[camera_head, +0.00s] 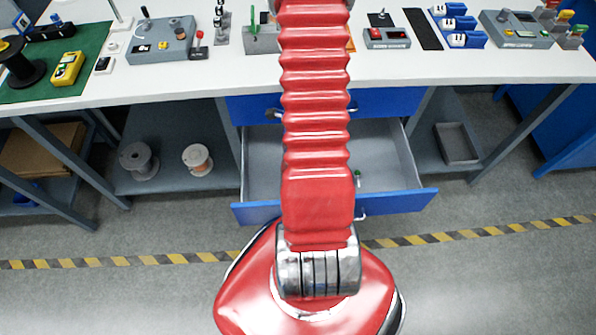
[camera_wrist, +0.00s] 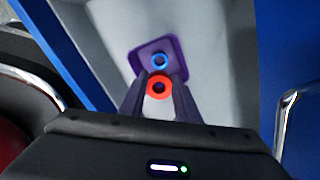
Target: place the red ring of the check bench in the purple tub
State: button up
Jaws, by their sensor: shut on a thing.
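The red ring (camera_wrist: 158,97) is between the fingertips of my gripper (camera_wrist: 158,84) in the wrist view, and the gripper is shut on it. The purple tub (camera_wrist: 177,50) lies just beyond the fingertips, inside the open grey drawer (camera_wrist: 208,60). A blue ring (camera_wrist: 153,63) is in the tub. The red ring overlaps the tub's near edge in the picture; its height above the tub is hard to tell. In the head view, my red arm hides the gripper, the ring and the tub.
The drawer (camera_head: 265,170) is pulled out below the white bench (camera_head: 210,72), with its blue front (camera_head: 400,203) towards me. Bench devices line the bench top. Shelves with spools (camera_head: 138,160) flank the drawer on the left.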

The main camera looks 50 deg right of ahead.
jog(key=shift+w, duration=0.15)
jog(key=shift+f, duration=2.9)
jog(key=shift+f, duration=2.05)
jog(key=shift+f, duration=0.6)
jog(key=o, duration=1.1)
jog(key=shift+o, duration=0.2)
jog(key=shift+a+r, duration=0.1)
jog(key=shift+r, duration=6.5)
